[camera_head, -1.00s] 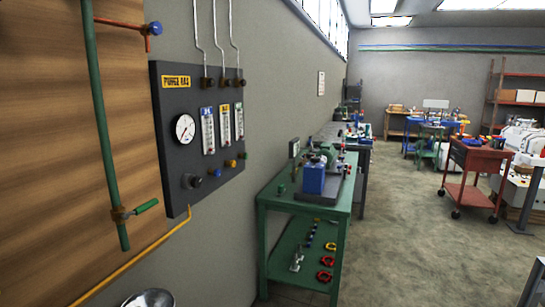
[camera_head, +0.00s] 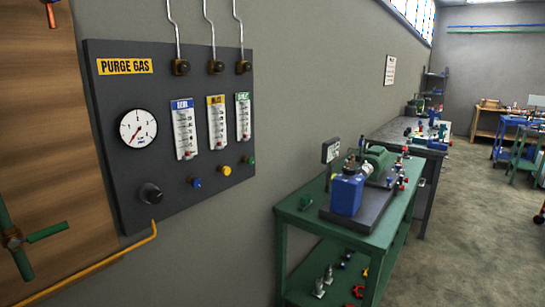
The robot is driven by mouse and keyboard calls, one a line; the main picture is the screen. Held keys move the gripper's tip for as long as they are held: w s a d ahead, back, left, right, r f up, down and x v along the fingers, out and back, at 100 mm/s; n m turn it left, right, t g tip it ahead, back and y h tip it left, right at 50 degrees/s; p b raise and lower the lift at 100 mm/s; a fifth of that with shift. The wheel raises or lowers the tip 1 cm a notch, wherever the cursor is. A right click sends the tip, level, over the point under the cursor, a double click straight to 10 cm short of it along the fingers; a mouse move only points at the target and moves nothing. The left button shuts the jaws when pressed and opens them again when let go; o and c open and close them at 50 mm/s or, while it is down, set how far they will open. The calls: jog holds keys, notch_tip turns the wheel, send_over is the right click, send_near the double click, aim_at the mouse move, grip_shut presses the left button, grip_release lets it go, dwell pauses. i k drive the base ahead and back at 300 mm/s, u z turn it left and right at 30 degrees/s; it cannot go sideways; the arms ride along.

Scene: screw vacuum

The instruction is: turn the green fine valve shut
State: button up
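The dark purge gas panel (camera_head: 105,190) hangs on the left wall. Low on its right side is a small green fine valve knob (camera_head: 249,160), below the green-labelled flowmeter (camera_head: 243,118). A yellow knob (camera_head: 225,170) and a blue knob (camera_head: 196,183) sit in a row to its left, under the yellow-labelled and blue-labelled flowmeters. How far the green knob is turned cannot be told at this size. My gripper is not in view.
A larger black knob (camera_head: 150,193) and a round gauge (camera_head: 138,127) are on the panel's left. A green-handled pipe valve (camera_head: 46,232) is at lower left. A green workbench (camera_head: 300,215) with a blue machine (camera_head: 347,190) stands right of the panel.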

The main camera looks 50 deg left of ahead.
aim_at(250, 160)
jog(key=u, duration=0.2)
jog(key=i, duration=0.75)
jog(key=u, duration=1.35)
jog(key=i, duration=0.75)
jog(key=u, duration=0.75)
